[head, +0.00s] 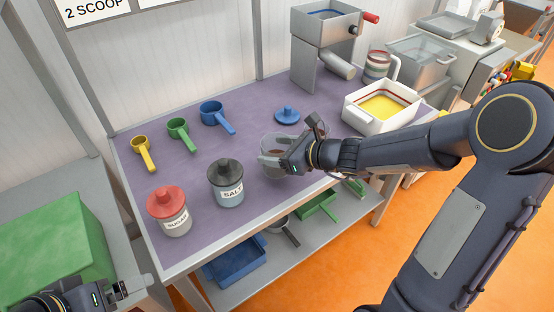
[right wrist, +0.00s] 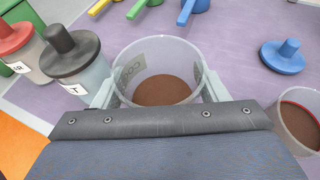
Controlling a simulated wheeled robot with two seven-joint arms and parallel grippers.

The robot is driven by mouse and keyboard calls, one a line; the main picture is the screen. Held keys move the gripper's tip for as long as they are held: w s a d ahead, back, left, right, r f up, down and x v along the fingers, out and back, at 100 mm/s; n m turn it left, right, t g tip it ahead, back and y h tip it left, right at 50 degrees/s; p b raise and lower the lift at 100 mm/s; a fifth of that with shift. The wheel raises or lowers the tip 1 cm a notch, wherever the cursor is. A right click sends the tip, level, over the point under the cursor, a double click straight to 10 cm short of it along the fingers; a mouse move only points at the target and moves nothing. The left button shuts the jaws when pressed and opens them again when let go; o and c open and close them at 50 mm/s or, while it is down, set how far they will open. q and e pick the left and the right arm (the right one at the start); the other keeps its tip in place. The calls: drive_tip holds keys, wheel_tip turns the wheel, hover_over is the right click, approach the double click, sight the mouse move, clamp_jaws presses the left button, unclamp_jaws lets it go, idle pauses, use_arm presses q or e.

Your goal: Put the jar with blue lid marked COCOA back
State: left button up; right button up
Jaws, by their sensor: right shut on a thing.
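The clear jar marked COCOA (right wrist: 160,58) is open at the top and holds brown powder (right wrist: 162,91). My right gripper (head: 270,160) is shut on the jar, one finger on each side, in the right wrist view (right wrist: 156,88). The jar (head: 273,142) looks upright near the table's front; I cannot tell whether it touches the table. The blue lid (head: 287,115) lies apart on the table behind it, knob up, and also shows in the right wrist view (right wrist: 283,57). My left gripper (head: 128,288) is at the bottom left; its opening is unclear.
The black-lidded SALT jar (head: 228,187) and red-lidded SUGAR jar (head: 171,216) stand left of the cocoa jar. A clear cup with brown powder (right wrist: 302,122) stands to its right. Yellow (head: 144,154), green (head: 182,136) and blue (head: 216,116) scoops lie behind. A white tray (head: 352,112) stands right.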

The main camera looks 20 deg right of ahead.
wheel_tip(320, 180, down, 3)
drive_tip(key=shift+w+f, duration=0.1)
drive_tip(key=shift+b, duration=0.3)
drive_tip(key=shift+f, duration=0.15)
drive_tip(key=o, duration=1.1)
